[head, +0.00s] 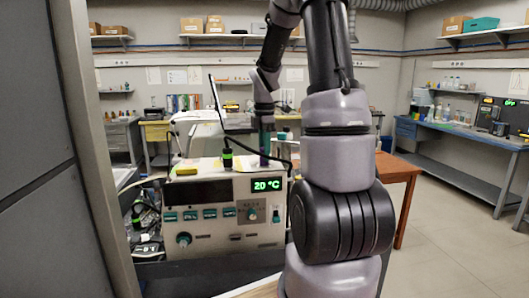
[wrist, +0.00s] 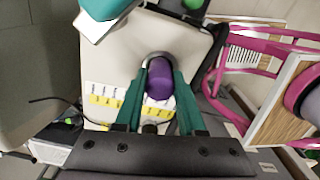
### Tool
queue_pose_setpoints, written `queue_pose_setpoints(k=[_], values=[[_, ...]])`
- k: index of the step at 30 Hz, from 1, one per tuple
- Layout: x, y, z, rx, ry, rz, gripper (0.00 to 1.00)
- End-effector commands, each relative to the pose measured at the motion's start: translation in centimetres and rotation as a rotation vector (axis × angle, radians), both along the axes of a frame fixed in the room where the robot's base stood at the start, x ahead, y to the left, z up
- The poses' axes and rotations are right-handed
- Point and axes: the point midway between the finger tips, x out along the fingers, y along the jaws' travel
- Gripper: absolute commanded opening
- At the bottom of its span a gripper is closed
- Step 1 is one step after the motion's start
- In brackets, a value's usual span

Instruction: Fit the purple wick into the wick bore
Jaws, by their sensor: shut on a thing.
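The purple wick (wrist: 160,82) is between the teal fingers of my gripper (wrist: 161,88) in the wrist view. The fingers are shut on its sides. Its round end faces the wrist camera, and its far end is hidden. In the head view my gripper (head: 266,138) points down over the top of the beige classifier box (head: 190,192), near its right end. The wick is small and dark there. A dark rounded edge shows just beyond the wick in the wrist view. I cannot tell whether the wick is inside the bore or only above it.
The box front has knobs, teal switches and a green "20 °C" display (head: 267,185). A black, green-capped fitting (head: 227,155) stands on top, left of my gripper, with a cable nearby. A yellow block (head: 187,169) lies at the left. A brown table (head: 398,170) stands behind at right.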

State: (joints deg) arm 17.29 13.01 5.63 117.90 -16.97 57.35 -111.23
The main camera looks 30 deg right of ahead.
Motion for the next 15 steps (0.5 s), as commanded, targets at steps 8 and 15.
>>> queue_pose_setpoints(k=[8, 15], values=[[0.01, -0.01, -0.11, 0.0, 0.0, 0.0, 0.0], [0.01, -0.01, -0.23, 0.0, 0.0, 0.0, 0.69]])
